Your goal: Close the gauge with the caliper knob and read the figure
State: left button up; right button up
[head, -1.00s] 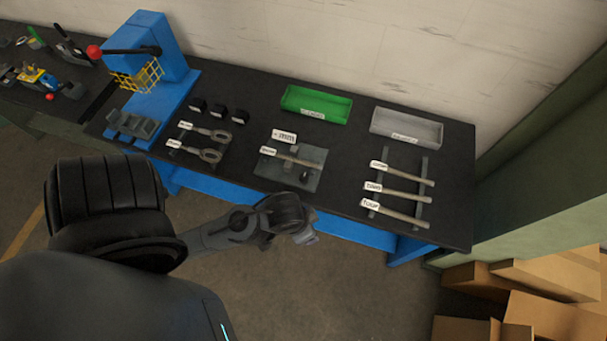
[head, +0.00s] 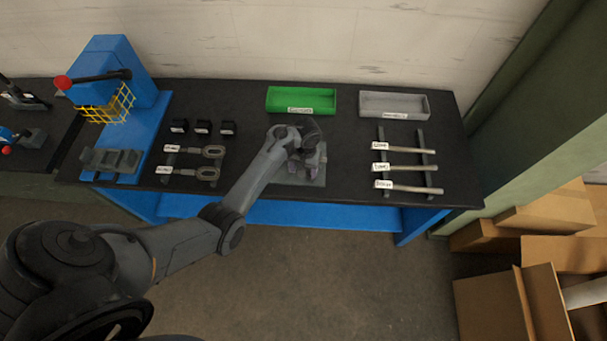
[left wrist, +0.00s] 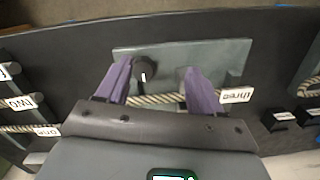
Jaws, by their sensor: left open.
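The gauge is a grey plate (head: 312,181) on the bench, mostly hidden by my left arm in the head view. In the left wrist view the plate (left wrist: 215,55) carries a round black knob (left wrist: 146,68) with a white mark. The gripper (head: 308,160) also shows in the head view. No figure is readable.
A rack at the right holds three tagged strips (head: 405,168). A green tray (head: 300,110) and a grey tray (head: 395,116) stand behind. At left are black blocks (head: 203,128), two tagged link tools (head: 195,173) and a blue press (head: 125,75) with a yellow cage.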

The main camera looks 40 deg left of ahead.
pick_arm(q)
jog(key=w+r, duration=0.3)
jog(key=w, duration=0.1)
jog(key=shift+t, duration=0.4)
notch_tip(320, 180, down, 10)
jog(key=shift+f+b, duration=0.15)
jog(key=shift+b, duration=1.05)
jog(key=shift+c, duration=0.3)
jog(key=c, duration=1)
